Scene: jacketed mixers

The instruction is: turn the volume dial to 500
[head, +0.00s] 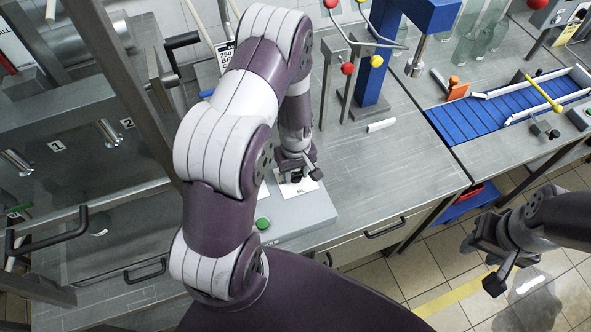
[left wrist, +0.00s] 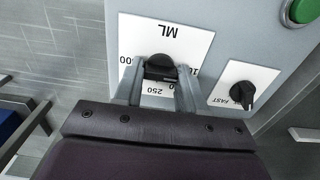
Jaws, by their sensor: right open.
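The volume dial (left wrist: 160,68) is a black knob on a white label marked ML, on a grey panel. In the left wrist view the label is upside down, with 250 below the knob and partly covered numbers at its left and right. My left gripper (left wrist: 158,80) has one finger on each side of the knob; whether they press on it is unclear. The knob's pointing direction is hard to read. In the head view my left gripper (head: 295,172) is over the panel and covers the dial. My right gripper (head: 484,264) is open and empty, above the floor.
A second black knob (left wrist: 242,94) marked FAST and a green button (left wrist: 304,11) sit beside the dial. A blue stand with coloured balls (head: 372,70) and a blue conveyor (head: 490,105) stand further back right. A white stick (head: 381,125) lies on the bench.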

